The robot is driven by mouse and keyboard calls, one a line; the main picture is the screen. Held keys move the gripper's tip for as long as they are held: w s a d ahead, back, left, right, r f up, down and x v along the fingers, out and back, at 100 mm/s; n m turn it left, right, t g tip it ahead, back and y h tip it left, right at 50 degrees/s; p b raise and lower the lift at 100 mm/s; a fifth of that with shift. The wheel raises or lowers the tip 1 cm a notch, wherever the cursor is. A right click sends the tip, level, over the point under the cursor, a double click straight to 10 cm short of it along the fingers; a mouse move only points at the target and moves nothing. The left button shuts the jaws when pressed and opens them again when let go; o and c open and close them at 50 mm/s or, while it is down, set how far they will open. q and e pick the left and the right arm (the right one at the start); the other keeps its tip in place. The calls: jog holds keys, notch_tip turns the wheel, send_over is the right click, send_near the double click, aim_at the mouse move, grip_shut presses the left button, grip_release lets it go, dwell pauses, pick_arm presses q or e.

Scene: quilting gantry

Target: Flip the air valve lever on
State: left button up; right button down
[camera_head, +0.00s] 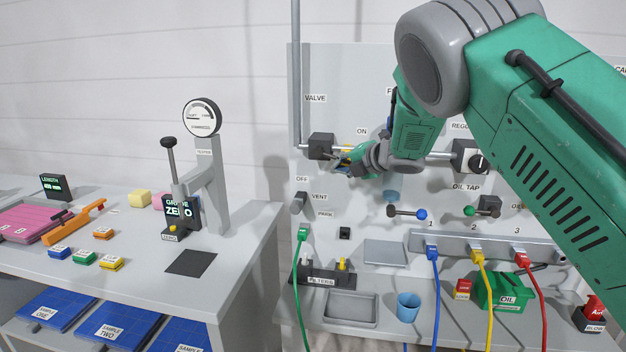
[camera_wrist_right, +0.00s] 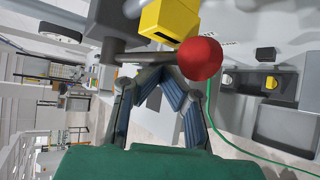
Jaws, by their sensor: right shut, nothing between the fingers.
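The air valve is a dark block (camera_head: 320,146) on the pipe at the upper left of the panel in the head view, under the label VALVE. An ON label (camera_head: 361,131) is to its right and an OFF label (camera_head: 302,179) below it. In the wrist view its lever (camera_wrist_right: 135,57) is a dark rod ending in a red ball (camera_wrist_right: 200,59). My right gripper (camera_head: 345,163) is shut and empty at the valve; in the wrist view its fingertips (camera_wrist_right: 163,77) are close beside the rod. Whether they touch is unclear. The head view mostly hides the lever. My left gripper is out of view.
A yellow block (camera_wrist_right: 168,19) sits close by the lever. A horizontal pipe and a regulator (camera_head: 470,157) are right of the valve. Below are a vent knob (camera_head: 299,202), a green hose (camera_head: 297,270) and the filters rack (camera_head: 320,273). A gauge stand (camera_head: 208,170) is on the left table.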

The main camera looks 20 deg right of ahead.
jog(key=shift+w+a, duration=0.1)
jog(key=shift+w, duration=0.05)
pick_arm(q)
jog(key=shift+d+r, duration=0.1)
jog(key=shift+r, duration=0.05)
pick_arm(e)
jog(key=shift+w+a, duration=0.4)
jog(key=shift+a, duration=0.15)
